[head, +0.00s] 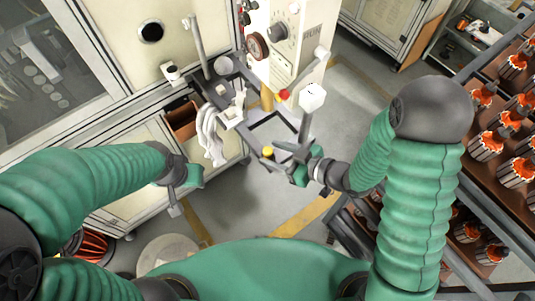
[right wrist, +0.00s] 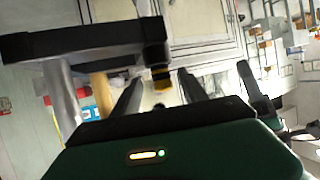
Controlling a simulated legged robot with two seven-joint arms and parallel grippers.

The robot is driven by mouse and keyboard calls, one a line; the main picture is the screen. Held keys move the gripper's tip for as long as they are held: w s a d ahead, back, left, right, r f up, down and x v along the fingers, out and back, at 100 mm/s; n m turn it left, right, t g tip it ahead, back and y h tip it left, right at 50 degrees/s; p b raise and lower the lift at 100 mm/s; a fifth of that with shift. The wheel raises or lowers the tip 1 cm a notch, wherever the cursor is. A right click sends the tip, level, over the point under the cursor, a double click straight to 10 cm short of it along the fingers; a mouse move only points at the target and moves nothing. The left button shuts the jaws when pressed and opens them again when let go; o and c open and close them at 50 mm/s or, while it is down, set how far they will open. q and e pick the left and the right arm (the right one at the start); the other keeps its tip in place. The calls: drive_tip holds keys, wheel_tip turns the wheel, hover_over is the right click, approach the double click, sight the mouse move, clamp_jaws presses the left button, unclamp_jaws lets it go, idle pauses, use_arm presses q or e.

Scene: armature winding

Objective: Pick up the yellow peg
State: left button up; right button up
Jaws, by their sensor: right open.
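A small yellow peg (head: 267,151) shows at the front corner of a dark metal frame, just beyond my right gripper (head: 276,167). In the right wrist view, the peg (right wrist: 161,78) appears as a short yellow and dark piece at the end of the dark bar. There, my right gripper (right wrist: 160,98) has its two dark fingers spread apart, with the peg ahead between them and nothing held. My left gripper (head: 176,205) hangs low at the left of the head view, away from the peg. Its finger opening cannot be made out.
The dark frame (head: 272,116) carries a tan post (head: 267,98) and a white-topped lever (head: 312,97). White gloves (head: 210,137) hang to its left. A rack (head: 480,116) of orange and metal armatures stands at the right. Floor is clear below the frame.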

drive_tip(key=p+x, duration=0.1)
drive_tip(key=x, duration=0.3)
drive_tip(key=shift+w+a, duration=0.1)
drive_tip(key=shift+a, duration=0.35)
drive_tip(key=shift+w+a+f, duration=0.1)
drive_tip(key=shift+w+f, duration=0.05)
drive_tip(key=shift+w, duration=0.05)
clamp_jaws()
